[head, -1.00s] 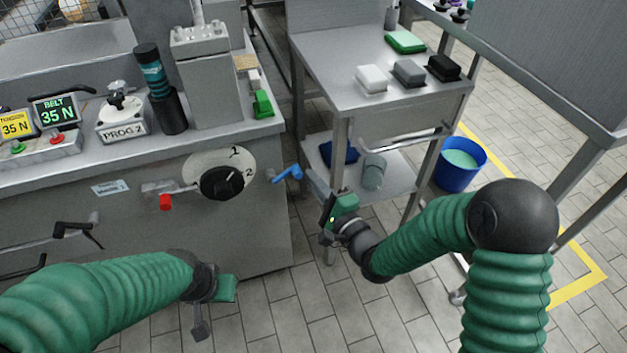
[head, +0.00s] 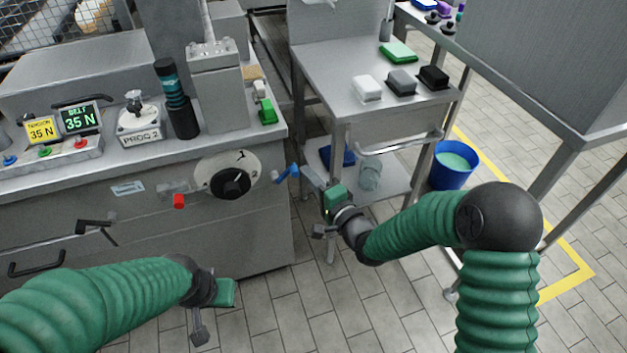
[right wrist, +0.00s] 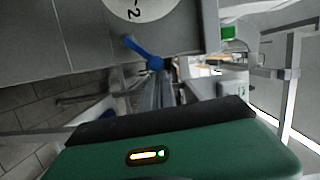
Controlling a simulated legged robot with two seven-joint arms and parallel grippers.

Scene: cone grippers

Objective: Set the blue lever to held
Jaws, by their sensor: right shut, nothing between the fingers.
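The blue lever (head: 288,173) sticks out at the right end of the grey machine's front, with its free end tilted up to the right in the head view. In the right wrist view the blue lever (right wrist: 143,51) shows just beyond the fingers, slanting from its round end to the upper left. My right gripper (head: 308,173) is shut and empty, its fingers pointing up-left close to the lever's right side. Whether they touch it I cannot tell. My left gripper (head: 226,292) is low in front of the machine; its fingers are not clear.
A black knob (head: 231,183) on a white dial and a red lever (head: 178,201) are left of the blue lever. A steel cart (head: 352,105) with several blocks stands close right of my right gripper. A blue bucket (head: 452,170) stands farther right.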

